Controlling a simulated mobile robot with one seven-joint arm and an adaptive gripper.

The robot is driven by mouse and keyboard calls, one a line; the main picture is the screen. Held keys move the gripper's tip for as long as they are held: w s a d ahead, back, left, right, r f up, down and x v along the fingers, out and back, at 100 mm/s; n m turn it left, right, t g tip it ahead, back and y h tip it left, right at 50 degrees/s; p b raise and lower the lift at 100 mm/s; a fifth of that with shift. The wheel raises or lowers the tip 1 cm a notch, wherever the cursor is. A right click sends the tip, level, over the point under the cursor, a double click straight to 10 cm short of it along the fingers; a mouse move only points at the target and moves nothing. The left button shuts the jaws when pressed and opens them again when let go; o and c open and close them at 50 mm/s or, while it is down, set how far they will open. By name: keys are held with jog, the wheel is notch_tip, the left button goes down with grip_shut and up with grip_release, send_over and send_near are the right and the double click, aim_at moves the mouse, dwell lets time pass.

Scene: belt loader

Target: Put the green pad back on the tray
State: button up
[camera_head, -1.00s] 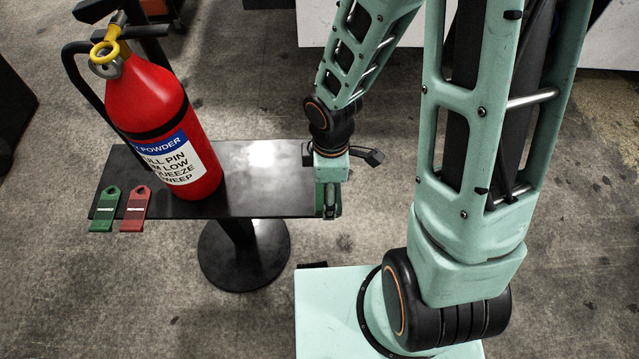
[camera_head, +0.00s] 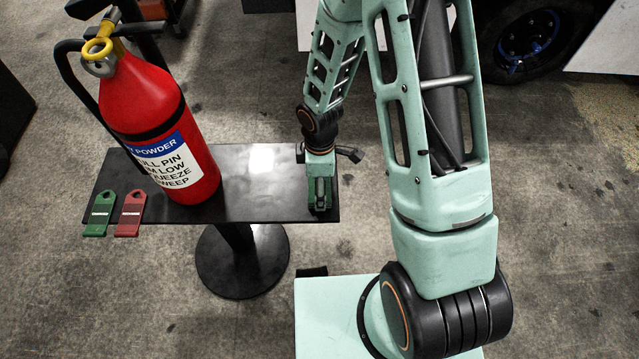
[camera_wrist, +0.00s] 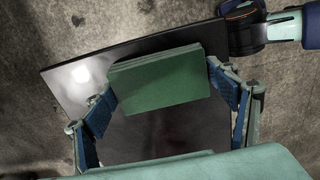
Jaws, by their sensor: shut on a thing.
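The green pad (camera_wrist: 160,80) is a flat-faced block held between the two blue-sided fingers of my gripper (camera_wrist: 163,92) in the wrist view. My gripper is shut on it. The black tray (camera_head: 262,192) is a flat dark top on a pedestal, and it also shows under the pad in the wrist view (camera_wrist: 150,132). In the head view my gripper (camera_head: 322,200) is low over the tray's right end and mostly hides the pad. I cannot tell whether the pad touches the tray.
A red fire extinguisher (camera_head: 155,125) stands on the tray's left part. A green tag (camera_head: 99,214) and a red tag (camera_head: 131,214) lie at its front left edge. The tray's middle is clear. A wheel (camera_head: 527,42) is at the back right.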

jog(key=o, duration=1.3)
jog(key=shift+f, duration=0.1)
notch_tip(320, 180, up, 12)
jog(key=p, duration=0.3)
